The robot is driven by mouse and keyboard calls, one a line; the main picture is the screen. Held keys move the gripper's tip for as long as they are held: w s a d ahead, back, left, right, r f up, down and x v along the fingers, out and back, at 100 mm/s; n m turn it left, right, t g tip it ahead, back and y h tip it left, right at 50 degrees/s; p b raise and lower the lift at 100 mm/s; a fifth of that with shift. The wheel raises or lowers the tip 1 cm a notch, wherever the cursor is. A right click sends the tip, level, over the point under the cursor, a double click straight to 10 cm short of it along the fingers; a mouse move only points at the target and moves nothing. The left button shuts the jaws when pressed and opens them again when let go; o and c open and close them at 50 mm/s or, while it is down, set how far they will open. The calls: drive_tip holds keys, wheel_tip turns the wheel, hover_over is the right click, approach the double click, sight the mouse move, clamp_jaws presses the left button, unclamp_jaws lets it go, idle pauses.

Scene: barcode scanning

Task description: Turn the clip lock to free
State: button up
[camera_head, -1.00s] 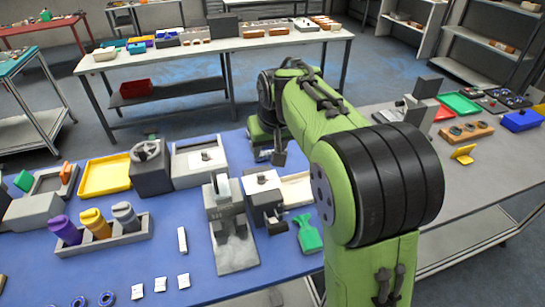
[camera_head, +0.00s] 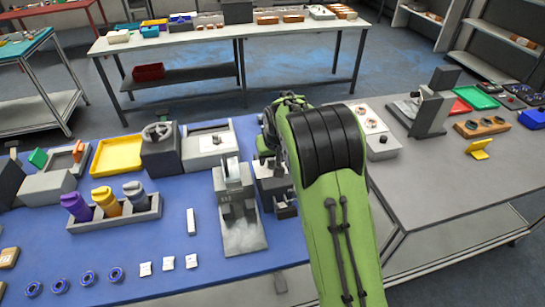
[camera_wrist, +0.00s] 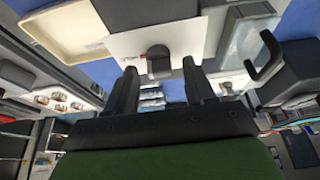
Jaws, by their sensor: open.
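In the wrist view, a white panel bears a short dark grey knob (camera_wrist: 159,64), which looks like the clip lock. Small red marks show on the panel (camera_wrist: 195,38) left of the knob, too small to read. My gripper (camera_wrist: 160,80) is open. One dark finger is on each side of the knob, with a gap on both sides. I cannot tell whether the fingertips reach down to the knob's depth. In the head view, my green arm covers most of this dark-based device (camera_head: 275,190), and my gripper is hidden there.
A grey stand (camera_head: 238,215) with a clear plate is close left of the device. A cream tray (camera_wrist: 75,28) and a dark hooked handle (camera_wrist: 266,60) flank the panel in the wrist view. A yellow tray (camera_head: 117,155) and bottle rack (camera_head: 115,218) stand farther left.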

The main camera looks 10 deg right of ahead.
clamp_jaws()
drive_tip(key=shift+n, duration=0.4)
drive_tip(key=n+y, duration=0.1)
drive_tip(key=n, duration=0.3)
drive_tip(key=shift+d+y, duration=0.2)
drive_tip(key=shift+y, duration=0.2)
drive_tip(key=n+g+y, duration=0.1)
drive_tip(key=n, duration=0.3)
drive_tip(key=shift+w+r+n+p, duration=0.1)
drive_tip(key=shift+n+p, duration=0.2)
drive_tip(key=shift+p, duration=0.1)
drive_tip(key=n+g+y+p, duration=0.1)
drive_tip(key=n+p, duration=0.1)
drive_tip(key=n, duration=0.2)
drive_tip(key=shift+d+g+p, duration=0.1)
drive_tip(key=shift+g+p, duration=0.2)
drive_tip(key=shift+g, duration=0.1)
drive_tip(key=n+p, duration=0.1)
drive_tip(key=n, duration=0.1)
drive_tip(key=n+g+p, duration=0.1)
drive_tip(key=n+p, duration=0.1)
drive_tip(key=shift+w+g+y, duration=0.2)
drive_tip(key=shift+g+y, duration=0.1)
drive_tip(key=shift+n+p, duration=0.3)
drive_tip(key=shift+n, duration=0.1)
